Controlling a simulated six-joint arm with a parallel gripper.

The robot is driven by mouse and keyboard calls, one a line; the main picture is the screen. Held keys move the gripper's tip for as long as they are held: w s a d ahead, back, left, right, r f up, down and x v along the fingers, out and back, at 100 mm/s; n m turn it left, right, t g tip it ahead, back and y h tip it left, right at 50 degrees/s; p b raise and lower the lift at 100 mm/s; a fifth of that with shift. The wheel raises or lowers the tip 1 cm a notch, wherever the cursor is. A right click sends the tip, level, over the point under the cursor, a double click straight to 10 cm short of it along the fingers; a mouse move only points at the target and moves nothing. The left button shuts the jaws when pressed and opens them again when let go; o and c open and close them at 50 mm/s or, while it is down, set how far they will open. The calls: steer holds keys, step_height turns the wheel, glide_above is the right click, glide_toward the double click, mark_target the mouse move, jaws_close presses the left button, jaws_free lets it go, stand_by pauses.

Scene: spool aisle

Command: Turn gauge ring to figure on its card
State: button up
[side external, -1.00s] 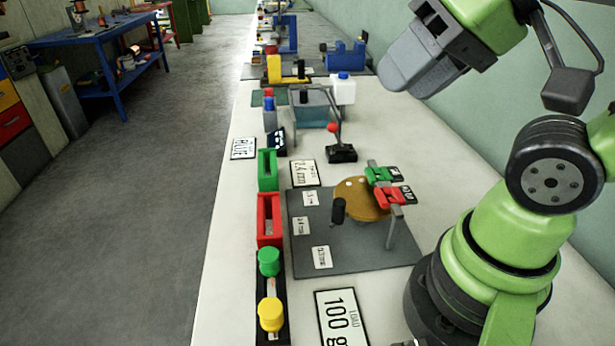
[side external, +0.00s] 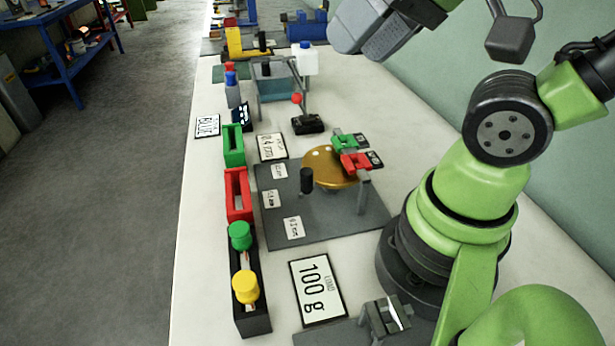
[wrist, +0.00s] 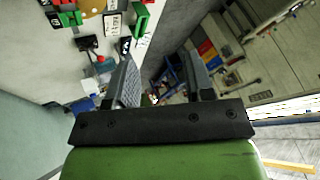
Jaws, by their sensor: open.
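The gauge ring looks to be the amber disc (side external: 326,165) on a dark grey mat (side external: 335,218). An upright black knob (side external: 307,180) stands at its left edge. A green clamp and a red clamp (side external: 357,161) sit over its right side. A card (side external: 271,147) beyond the mat seems to read 2.4 mm; its figure is small. Small mm labels (side external: 293,228) lie along the mat's left side. My gripper (wrist: 158,60) is open and empty in the wrist view. In the side view its grey end (side external: 365,25) is high above the bench, partly cut off, away from the disc.
Green and red holders (side external: 238,190) and a black rack with green and yellow knobs (side external: 245,286) line the left edge. A 100 g load card (side external: 318,289) lies in front. A red-ball lever (side external: 297,98) and a teal tank (side external: 278,84) stand behind the mat.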

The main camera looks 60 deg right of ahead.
steer(key=w+d+f+g+h, duration=0.1)
steer(key=w+f+g, duration=0.3)
steer(key=w+f, duration=0.15)
steer(key=g+h, duration=0.1)
steer(key=g, duration=0.2)
glide_above(306, 171)
step_height(306, 171, down, 8)
step_height(306, 171, down, 10)
steer(key=shift+r, duration=0.2)
steer(key=shift+c, duration=0.2)
jaws_close()
